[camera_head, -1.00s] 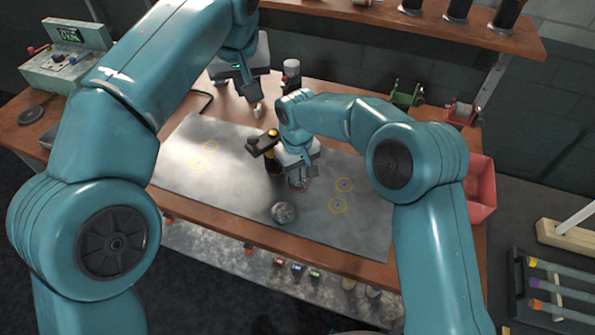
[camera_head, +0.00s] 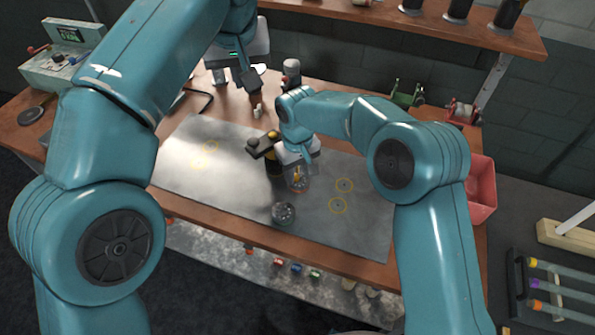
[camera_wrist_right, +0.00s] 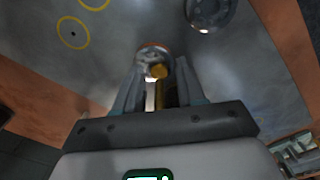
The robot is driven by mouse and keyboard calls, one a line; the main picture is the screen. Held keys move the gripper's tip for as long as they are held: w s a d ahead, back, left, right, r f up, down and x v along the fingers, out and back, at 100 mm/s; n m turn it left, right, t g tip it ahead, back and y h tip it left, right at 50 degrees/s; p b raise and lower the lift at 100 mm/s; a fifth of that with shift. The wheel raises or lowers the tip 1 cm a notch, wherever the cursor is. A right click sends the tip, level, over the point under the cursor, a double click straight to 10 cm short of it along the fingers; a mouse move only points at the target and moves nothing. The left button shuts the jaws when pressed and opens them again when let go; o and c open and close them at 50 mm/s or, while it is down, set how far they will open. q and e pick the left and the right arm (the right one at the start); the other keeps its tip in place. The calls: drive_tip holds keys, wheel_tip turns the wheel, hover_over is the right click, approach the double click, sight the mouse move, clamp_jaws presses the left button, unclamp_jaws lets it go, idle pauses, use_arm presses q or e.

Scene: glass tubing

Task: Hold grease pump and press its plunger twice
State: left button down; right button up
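A small round item with a brass stem (camera_head: 297,172) stands on the mat and looks like the grease pump; glare and the gripper partly hide it. My right gripper (camera_head: 299,168) points down over it. In the right wrist view its fingers (camera_wrist_right: 158,85) stand on both sides of the brass stem (camera_wrist_right: 160,72), with an orange-edged round grey base beyond. I cannot tell whether they touch it. My left gripper (camera_head: 238,77) is up at the back left, its fingers apart and empty, well away from the pump.
A dark bottle (camera_head: 273,168) with a black and brass top stands just left of my right gripper. A round metal-and-glass piece (camera_head: 284,213) lies nearer the mat's front edge. A red bin (camera_head: 481,190) is right. The grey mat (camera_head: 220,180) is bare at left.

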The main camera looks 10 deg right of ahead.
wheel_tip(320, 180, up, 11)
drive_tip(key=shift+r, duration=0.2)
drive_tip(key=shift+s, duration=0.2)
